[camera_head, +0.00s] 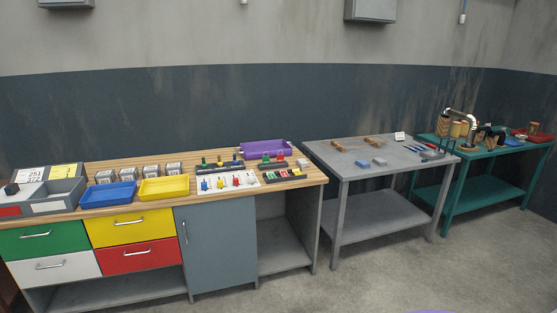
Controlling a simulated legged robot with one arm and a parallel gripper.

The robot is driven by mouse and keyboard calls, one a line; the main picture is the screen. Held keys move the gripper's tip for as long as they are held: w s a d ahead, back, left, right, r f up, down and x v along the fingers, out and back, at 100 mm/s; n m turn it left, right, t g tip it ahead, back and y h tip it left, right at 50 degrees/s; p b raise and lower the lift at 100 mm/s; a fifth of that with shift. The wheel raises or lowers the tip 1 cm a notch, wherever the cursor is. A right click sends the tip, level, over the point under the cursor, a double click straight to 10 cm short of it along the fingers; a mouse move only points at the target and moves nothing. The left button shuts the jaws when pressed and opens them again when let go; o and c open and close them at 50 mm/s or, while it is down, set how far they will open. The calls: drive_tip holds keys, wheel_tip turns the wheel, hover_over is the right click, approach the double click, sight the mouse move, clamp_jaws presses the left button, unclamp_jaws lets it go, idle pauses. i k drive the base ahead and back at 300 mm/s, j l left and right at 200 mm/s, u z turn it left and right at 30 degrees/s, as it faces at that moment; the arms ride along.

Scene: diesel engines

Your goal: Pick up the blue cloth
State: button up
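No thing shows clearly as a blue cloth. On the grey metal table (345,158) in the middle right lie two small blue-grey pieces, a left one (362,163) and a right one (379,161). They lie flat and a little apart. They are too small to tell whether either is cloth. Thin blue items (413,148) lie near the right end of the same table. My gripper is not in view.
A wooden-topped workbench (312,178) on the left carries a blue tray (108,196), a yellow tray (164,188) and a purple box (265,149). A green table (500,150) with mechanical parts stands at right. The floor (380,285) in front is clear.

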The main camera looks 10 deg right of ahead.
sight(362, 164)
drive_tip(key=i+l+z, duration=0.2)
drive_tip(key=i+z, duration=0.15)
drive_tip(key=i, duration=0.3)
drive_tip(key=i+z, duration=0.35)
drive_tip(key=i, duration=0.35)
drive_tip(key=i+j+z, duration=0.1)
drive_tip(key=i+z, duration=0.3)
drive_tip(key=i, duration=0.3)
drive_tip(key=i+u, duration=0.1)
drive_tip(key=i, duration=0.4)
drive_tip(key=i+l, duration=0.15)
drive_tip(key=i, duration=0.35)
drive_tip(key=i+l+u, duration=0.15)
drive_tip(key=i, duration=0.35)
drive_tip(key=i+l+u, duration=0.1)
drive_tip(key=i, duration=0.4)
